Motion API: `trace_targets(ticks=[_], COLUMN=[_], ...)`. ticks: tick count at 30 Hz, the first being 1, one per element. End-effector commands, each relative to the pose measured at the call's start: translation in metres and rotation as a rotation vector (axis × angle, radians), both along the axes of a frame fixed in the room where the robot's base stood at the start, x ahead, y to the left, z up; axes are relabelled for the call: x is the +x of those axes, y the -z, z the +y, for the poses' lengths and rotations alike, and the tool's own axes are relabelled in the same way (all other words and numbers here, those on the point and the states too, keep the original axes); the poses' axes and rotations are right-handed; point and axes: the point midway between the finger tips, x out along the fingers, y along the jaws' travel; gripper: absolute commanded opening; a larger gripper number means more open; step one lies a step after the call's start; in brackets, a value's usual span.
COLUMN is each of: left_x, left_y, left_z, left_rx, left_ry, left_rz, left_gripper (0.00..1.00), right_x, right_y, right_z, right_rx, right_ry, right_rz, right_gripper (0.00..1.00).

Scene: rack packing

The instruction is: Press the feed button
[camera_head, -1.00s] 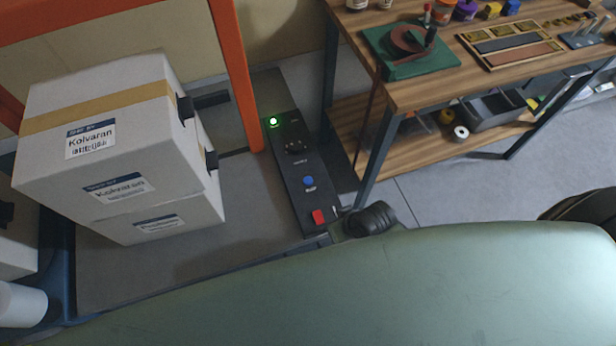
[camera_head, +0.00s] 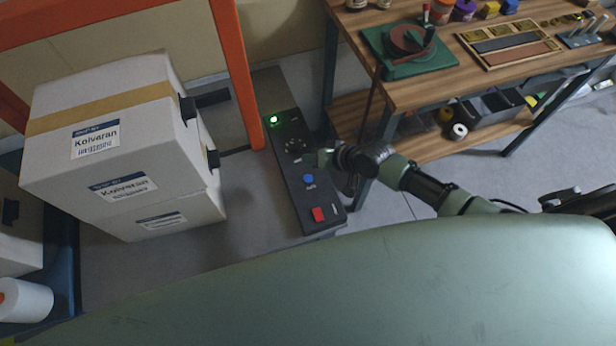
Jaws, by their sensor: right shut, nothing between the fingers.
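A dark control panel (camera_head: 303,196) lies in the middle of the view. It carries a lit green button or lamp (camera_head: 273,120) at its far end, a dark knob (camera_head: 294,145), a blue button (camera_head: 309,179) and a red button (camera_head: 318,214) near the close end. The labels are too small to read, so I cannot tell which is the feed button. My right gripper (camera_head: 318,158) is shut and empty at the panel's right edge, between the knob and the blue button in the picture. Its height above the panel is unclear. My left gripper is not in view.
White boxes (camera_head: 75,165) are stacked left of the panel, beside an orange post (camera_head: 234,75). A wooden workbench (camera_head: 425,90) with tools and a lower shelf stands at the right, behind my right arm. A white roll (camera_head: 25,300) is at lower left.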

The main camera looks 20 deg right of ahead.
Motion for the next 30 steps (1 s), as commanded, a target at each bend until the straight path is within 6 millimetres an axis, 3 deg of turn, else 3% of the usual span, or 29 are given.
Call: trace_targets(ticks=[8, 22, 30], left_x=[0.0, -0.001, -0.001], left_y=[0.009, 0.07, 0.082], left_z=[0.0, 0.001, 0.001], left_rx=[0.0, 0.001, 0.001], left_ry=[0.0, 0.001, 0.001], left_rz=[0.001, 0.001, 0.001], left_gripper=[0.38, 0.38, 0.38], right_x=[0.0, 0.0, 0.0], right_y=[0.009, 0.071, 0.089], right_z=[0.0, 0.0, 0.0], right_rx=[-0.001, -0.002, -0.003], right_ry=[-0.001, -0.001, -0.002], right_rz=[0.0, 0.0, 0.0], right_gripper=[0.0, 0.0, 0.0])
